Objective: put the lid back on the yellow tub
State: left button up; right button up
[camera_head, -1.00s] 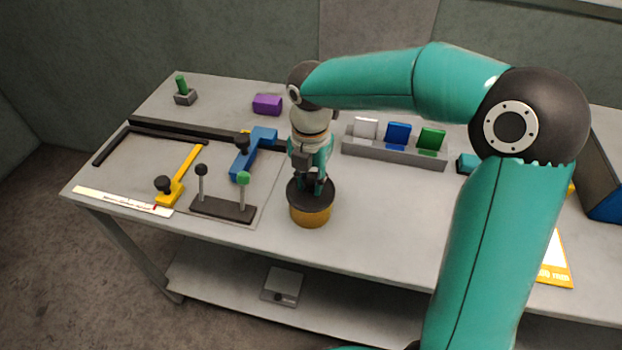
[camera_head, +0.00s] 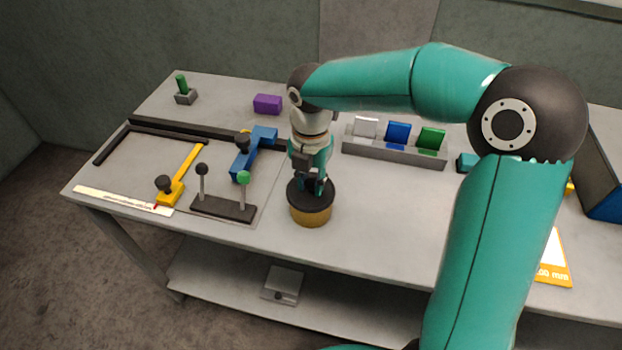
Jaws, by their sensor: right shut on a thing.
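The yellow tub (camera_head: 311,217) stands upright near the front edge of the table. Its dark lid (camera_head: 296,205) sits over the tub's mouth and looks level; I cannot tell whether it is fully seated. My right gripper (camera_head: 311,190) points down from above at the middle of the lid and is shut on the lid's top, where the grip itself is partly hidden by the fingers. My left gripper is not in view.
Left of the tub is a dark stand (camera_head: 223,208) with two upright levers. A grey rack (camera_head: 394,153) holds white, blue and green blocks.

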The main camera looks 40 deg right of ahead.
jog(key=o, duration=0.9)
jog(key=shift+o, duration=0.2)
jog(key=o, duration=0.5)
jog(key=shift+c, duration=0.2)
jog(key=shift+r+p, duration=3.2)
jog(key=shift+r, duration=0.3)
grip_shut()
